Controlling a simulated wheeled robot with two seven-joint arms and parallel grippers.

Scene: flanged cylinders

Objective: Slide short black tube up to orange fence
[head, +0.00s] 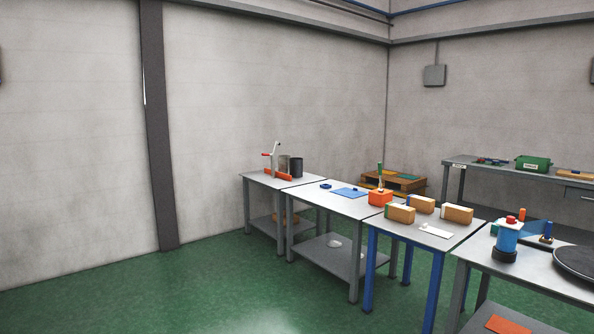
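The orange fence (279,175) is a low bar on the grey table (257,179) at the far left of the row of tables. A short black tube (297,167) stands upright on that table, behind the right end of the fence. A grey cylinder (283,163) stands just left of it, also behind the fence. The scene is far off, so I cannot tell whether the tube touches the fence. Neither of my grippers is in view.
A white upright device with a red handle (274,155) stands beside the fence. The tables to the right hold a blue mat (349,193), an orange block (380,197), brown boxes (456,213) and a blue cylinder (507,237). Green floor (200,295) is clear at left.

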